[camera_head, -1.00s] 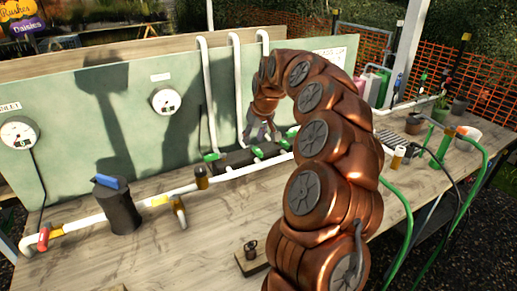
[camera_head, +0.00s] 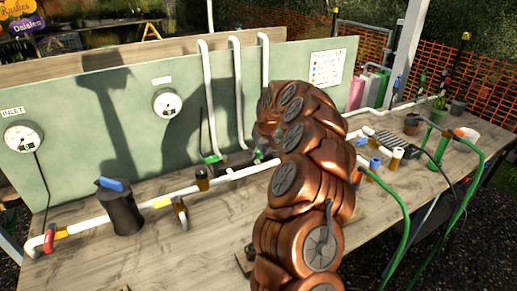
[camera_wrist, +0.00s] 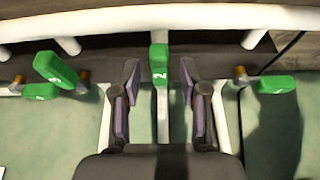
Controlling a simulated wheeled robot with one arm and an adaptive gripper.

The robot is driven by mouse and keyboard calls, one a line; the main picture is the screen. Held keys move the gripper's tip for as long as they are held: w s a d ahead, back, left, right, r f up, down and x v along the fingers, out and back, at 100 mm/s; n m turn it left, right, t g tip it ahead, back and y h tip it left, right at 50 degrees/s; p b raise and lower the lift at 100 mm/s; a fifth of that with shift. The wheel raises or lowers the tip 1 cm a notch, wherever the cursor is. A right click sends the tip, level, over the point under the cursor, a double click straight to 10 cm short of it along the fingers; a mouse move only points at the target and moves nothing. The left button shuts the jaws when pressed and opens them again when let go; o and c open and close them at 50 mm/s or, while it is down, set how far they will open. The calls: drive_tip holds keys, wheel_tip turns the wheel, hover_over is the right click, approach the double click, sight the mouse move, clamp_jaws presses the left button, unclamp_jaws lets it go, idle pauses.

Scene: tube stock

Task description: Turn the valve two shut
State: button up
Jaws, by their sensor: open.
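In the wrist view, a green valve handle marked 2 (camera_wrist: 159,65) is at the centre, lying in line with the white pipe below it. My gripper (camera_wrist: 160,82) is open, with one finger on each side of this handle and visible gaps between. A green handle (camera_wrist: 276,84) to the right lies sideways, across its pipe. To the left are green handle pieces (camera_wrist: 55,69), one tilted. In the head view, my arm hides the gripper and valve two; a green handle (camera_head: 212,158) shows left of the arm.
A white pipe (camera_wrist: 160,18) crosses the top of the wrist view. In the head view, a green backboard (camera_head: 130,130) with gauges stands behind the bench. A dark canister (camera_head: 120,207) stands at the left, and green hoses (camera_head: 400,215) run at the right.

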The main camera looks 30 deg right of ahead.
drive_tip(key=shift+f, duration=0.1)
clamp_jaws()
idle(0.3)
idle(0.4)
